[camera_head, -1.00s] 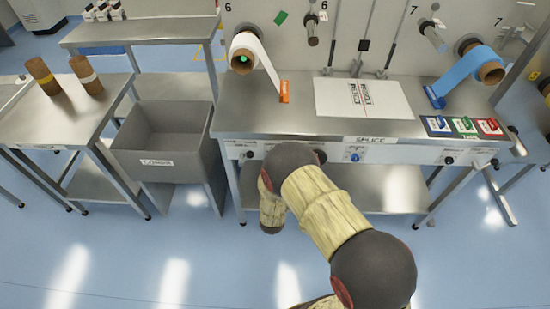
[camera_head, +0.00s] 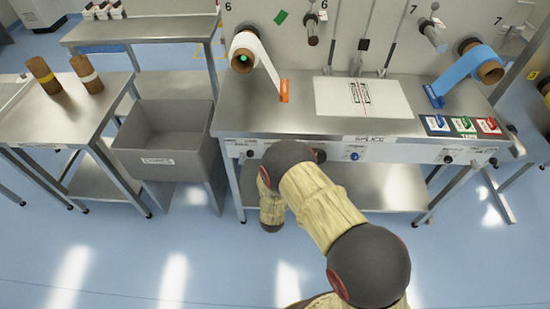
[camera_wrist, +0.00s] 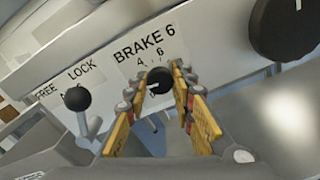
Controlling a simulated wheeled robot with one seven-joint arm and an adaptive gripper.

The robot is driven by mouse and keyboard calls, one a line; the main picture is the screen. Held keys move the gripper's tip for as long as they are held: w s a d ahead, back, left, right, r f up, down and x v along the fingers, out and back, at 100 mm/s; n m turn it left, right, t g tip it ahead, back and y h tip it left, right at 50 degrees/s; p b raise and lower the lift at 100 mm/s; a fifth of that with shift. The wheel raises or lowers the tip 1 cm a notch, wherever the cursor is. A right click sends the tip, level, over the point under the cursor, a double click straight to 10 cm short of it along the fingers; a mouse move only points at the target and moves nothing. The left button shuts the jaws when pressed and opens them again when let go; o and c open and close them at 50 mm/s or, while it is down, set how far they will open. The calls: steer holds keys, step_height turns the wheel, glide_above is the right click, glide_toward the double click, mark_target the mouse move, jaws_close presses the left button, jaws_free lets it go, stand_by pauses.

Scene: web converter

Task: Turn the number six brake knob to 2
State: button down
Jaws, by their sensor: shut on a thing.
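The number six brake knob (camera_wrist: 158,80) is a small black round knob below the "BRAKE 6" label (camera_wrist: 144,42) in the wrist view. The digits 4 and 6 show on the panel just above it; the rest of its scale is hidden or too small to read. My gripper (camera_wrist: 160,85) is shut on the knob, with a yellow-padded finger on each side. A pale mark shows near the knob, but I cannot tell which number it points to. In the head view my arm covers the gripper and this knob.
A lever with a black ball (camera_wrist: 77,99) stands left of the knob, by the "FREE" and "LOCK" labels. A large black knob (camera_wrist: 285,25) is at upper right. The splice table (camera_head: 300,125) is above the panel; a grey bin (camera_head: 165,140) stands left.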

steer(key=shift+f, duration=0.15)
steer(key=c, duration=1.5)
jaws_free()
steer(key=shift+c, duration=0.2)
steer(key=shift+o, duration=0.2)
steer(key=s, duration=1.2)
steer(key=shift+a, duration=0.2)
